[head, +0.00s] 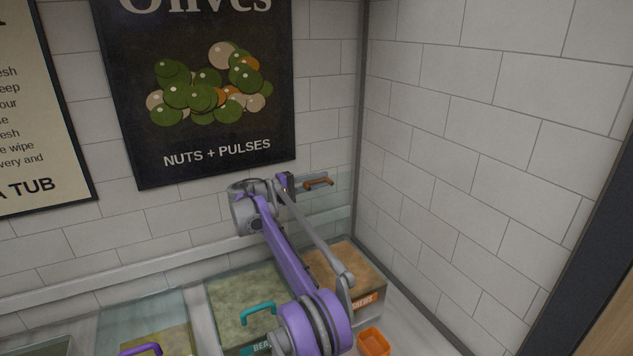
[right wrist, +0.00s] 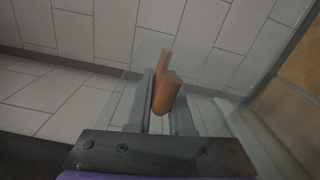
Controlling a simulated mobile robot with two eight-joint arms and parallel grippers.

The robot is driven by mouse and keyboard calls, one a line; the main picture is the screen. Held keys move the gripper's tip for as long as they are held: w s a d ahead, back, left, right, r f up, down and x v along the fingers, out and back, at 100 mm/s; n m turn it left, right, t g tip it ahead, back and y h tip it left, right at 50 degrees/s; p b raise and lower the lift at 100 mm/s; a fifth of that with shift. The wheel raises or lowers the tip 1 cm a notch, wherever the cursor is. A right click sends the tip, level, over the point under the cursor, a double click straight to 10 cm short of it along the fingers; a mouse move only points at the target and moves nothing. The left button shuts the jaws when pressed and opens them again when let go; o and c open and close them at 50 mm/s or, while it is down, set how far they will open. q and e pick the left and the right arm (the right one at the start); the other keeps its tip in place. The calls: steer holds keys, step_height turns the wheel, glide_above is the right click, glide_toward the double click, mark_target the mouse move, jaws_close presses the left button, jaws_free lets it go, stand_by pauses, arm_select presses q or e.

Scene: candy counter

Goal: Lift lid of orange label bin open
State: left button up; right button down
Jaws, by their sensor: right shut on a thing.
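The orange label bin (head: 358,277) stands at the right end of the row, filled with tan contents, its label partly hidden by my arm. Its clear lid (head: 338,208) stands raised and tilted up behind the bin, near the back wall. The orange-brown lid handle (head: 318,183) is at my right gripper (head: 290,186). In the right wrist view the handle (right wrist: 168,93) sits between the two fingers of the right gripper (right wrist: 163,100), which is shut on it. My left gripper is not in view.
A bin with a teal handle (head: 258,310) and one with a purple handle (head: 140,349) stand to the left, lids down. A small orange tub (head: 373,342) sits in front of the orange label bin. Tiled walls close off the back and right.

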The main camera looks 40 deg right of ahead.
steer(key=shift+w+d+n, duration=0.15)
steer(key=shift+w+n, duration=0.15)
steer(key=shift+w, duration=0.2)
steer(key=c, duration=0.8)
jaws_free()
steer(key=shift+c, duration=0.2)
steer(key=v, duration=1.1)
steer(key=shift+s+f, duration=0.15)
